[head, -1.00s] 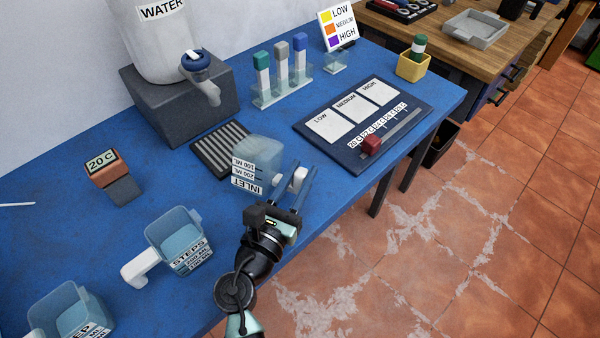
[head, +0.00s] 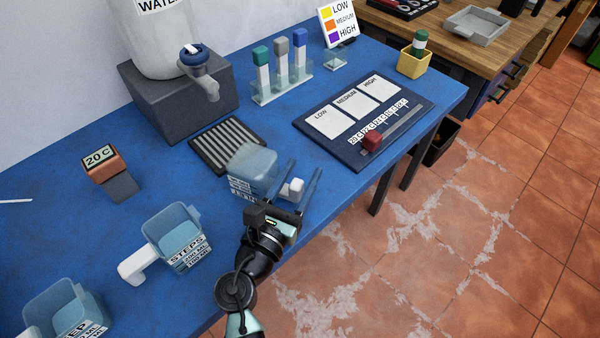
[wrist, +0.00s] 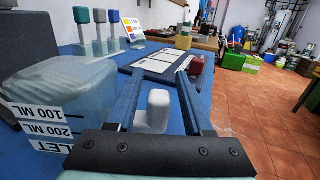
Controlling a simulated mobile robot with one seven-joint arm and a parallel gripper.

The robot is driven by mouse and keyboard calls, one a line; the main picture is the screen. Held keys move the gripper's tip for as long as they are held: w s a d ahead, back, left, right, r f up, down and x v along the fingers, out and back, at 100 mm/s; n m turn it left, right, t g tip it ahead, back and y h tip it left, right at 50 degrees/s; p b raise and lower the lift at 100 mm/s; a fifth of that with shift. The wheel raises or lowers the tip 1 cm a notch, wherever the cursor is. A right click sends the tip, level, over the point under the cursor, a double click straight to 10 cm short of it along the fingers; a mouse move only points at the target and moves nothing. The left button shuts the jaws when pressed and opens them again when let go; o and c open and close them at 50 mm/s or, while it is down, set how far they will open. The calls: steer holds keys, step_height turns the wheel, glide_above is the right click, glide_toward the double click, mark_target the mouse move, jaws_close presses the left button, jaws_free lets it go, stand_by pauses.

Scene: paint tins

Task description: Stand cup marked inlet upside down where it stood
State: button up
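The inlet cup (head: 254,163) is pale, see-through blue, with its smooth closed end uppermost. It is at the table's front edge beside the ribbed black mat. In the wrist view the cup (wrist: 62,88) fills the left side, with labels 100 ML, 200 ML and part of INLET lowest. Its white handle (wrist: 158,108) lies between my fingers, with a gap on each side. My gripper (head: 298,188) is open around the handle. The cup's lower rim is hidden, so I cannot tell whether it rests fully on the table.
The STEPS cup (head: 178,232) stands open-side up at the left, with another cup (head: 62,312) nearer. The ribbed mat (head: 222,145) and a dark chart board (head: 345,155) with a red slider (head: 372,141) are close by. A water dispenser (head: 185,95) stands behind.

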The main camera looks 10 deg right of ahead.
steer(key=shift+o, duration=0.6)
steer(key=v, duration=1.3)
steer(key=shift+a+f, duration=0.1)
steer(key=shift+w, duration=0.1)
